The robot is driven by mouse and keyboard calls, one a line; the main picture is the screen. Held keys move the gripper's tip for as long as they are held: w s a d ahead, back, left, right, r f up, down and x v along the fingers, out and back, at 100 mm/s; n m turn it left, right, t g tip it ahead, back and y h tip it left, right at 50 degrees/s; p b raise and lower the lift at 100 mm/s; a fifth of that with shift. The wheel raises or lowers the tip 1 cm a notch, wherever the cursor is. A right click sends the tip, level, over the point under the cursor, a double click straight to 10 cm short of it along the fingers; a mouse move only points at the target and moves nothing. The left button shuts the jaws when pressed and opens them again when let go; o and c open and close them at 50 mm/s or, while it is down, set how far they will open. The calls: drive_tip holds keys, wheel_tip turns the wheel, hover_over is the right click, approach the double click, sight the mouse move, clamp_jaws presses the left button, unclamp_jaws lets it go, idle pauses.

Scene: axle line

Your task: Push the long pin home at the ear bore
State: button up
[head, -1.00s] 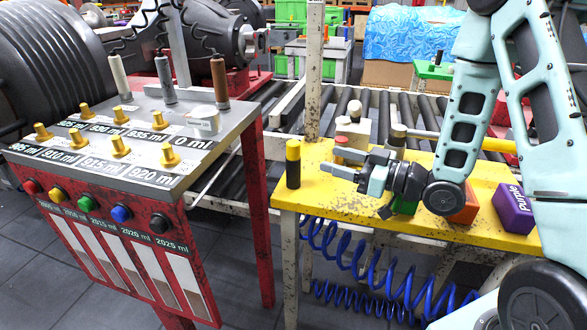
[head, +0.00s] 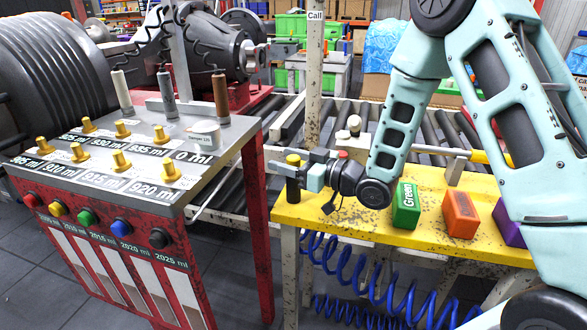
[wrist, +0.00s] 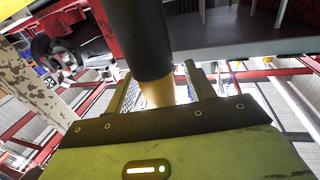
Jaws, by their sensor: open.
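A black cylinder with a yellow top (head: 293,188) stands upright at the left end of the yellow table; it may be the long pin. My gripper (head: 284,164) is at its upper part, coming from the right, with the fingers level. In the wrist view the black and yellow cylinder (wrist: 141,45) runs between the two spread fingers of my gripper (wrist: 160,82). The jaws are open, and I cannot tell whether either finger touches it. I cannot make out the ear bore for certain; a dark axle housing (head: 218,55) stands at the back.
The yellow table (head: 330,225) also carries a green box (head: 406,207), an orange box (head: 460,214) and a purple box (head: 508,222). A red-framed stand (head: 262,215) with yellow knobs is at left. A post (head: 314,75) rises behind. Blue coiled hoses hang below the table.

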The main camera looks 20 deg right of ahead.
drive_tip(key=shift+w+a, duration=0.2)
clamp_jaws()
drive_tip(key=shift+r, duration=0.15)
